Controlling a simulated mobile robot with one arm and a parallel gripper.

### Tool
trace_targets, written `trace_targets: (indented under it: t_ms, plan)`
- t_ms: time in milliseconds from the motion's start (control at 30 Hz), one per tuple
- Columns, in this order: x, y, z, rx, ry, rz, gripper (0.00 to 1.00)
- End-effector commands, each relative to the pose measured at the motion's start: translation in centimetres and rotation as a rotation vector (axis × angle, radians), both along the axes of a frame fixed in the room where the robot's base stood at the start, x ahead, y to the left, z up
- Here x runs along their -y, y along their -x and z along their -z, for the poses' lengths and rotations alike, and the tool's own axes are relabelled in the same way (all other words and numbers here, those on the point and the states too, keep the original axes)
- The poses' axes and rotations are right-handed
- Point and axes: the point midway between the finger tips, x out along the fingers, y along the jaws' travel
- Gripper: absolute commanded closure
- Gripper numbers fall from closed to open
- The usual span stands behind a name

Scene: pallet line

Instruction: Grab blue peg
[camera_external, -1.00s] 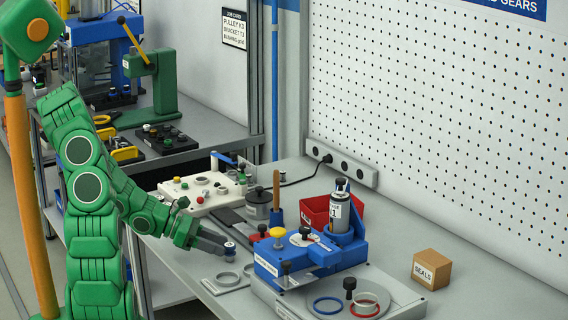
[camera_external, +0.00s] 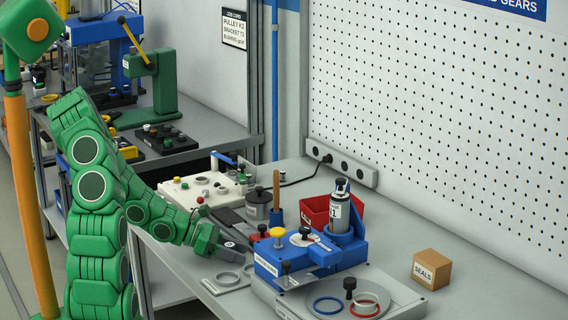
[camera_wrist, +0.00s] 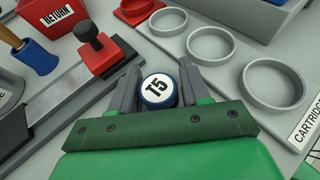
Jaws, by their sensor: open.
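The blue peg (camera_wrist: 158,90) shows in the wrist view as a short round piece with a blue side and a white top marked T5. My gripper (camera_wrist: 156,77) is open, with one grey finger on each side of the peg. The peg sits between the fingers, close to both; I cannot tell whether either touches it. In the external view my gripper (camera_external: 238,243) is low over the bench at the front left of the blue fixture, and the peg is mostly hidden there by the fingers.
A tray with ring-shaped holders (camera_wrist: 212,46) lies to the right in the wrist view. A red block with a black knob (camera_wrist: 98,50) stands just left of the fingers. The blue fixture (camera_external: 318,256) is to the right, and a SEALS box (camera_external: 431,269) lies farther right.

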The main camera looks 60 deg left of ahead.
Motion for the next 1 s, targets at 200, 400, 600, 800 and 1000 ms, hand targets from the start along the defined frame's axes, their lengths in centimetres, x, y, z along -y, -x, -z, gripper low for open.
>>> trace_targets:
  t_ms: [200,400,600,800,1000]
  plan:
    - [0.0,0.0,0.0,0.0,0.0,0.0,0.84]
    - [0.0,0.0,0.0,0.0,0.0,0.0,0.93]
    - [0.0,0.0,-0.3,0.001,-0.001,0.0,0.93]
    - [-0.1,0.0,-1.7,0.002,-0.004,0.0,0.93]
    - [-0.1,0.0,-4.0,0.002,-0.005,0.0,0.93]
